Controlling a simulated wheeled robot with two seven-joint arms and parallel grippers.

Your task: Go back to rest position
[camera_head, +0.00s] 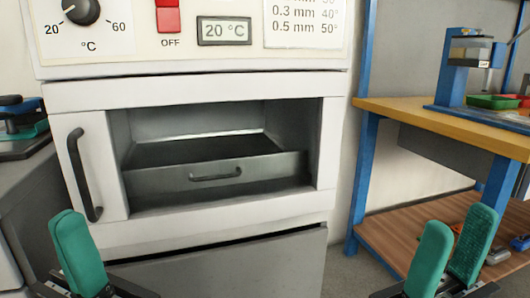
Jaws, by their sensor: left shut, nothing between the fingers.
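My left gripper (78,254) is at the lower left, in front of the white oven cabinet (215,93). Its teal finger pads are together and nothing shows between them. My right gripper (448,252) is at the lower right, in front of the workbench. Its two teal fingers stand apart, with nothing seen between them. Both grippers point upward in the picture and appear clear of the furniture.
The oven's front is open, showing a grey drawer (250,172) inside. A dark handle (84,174) is left of the opening. The red switch (168,17) reads OFF; the display (224,31) reads 20 °C. A wooden-topped bench (440,122) stands right.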

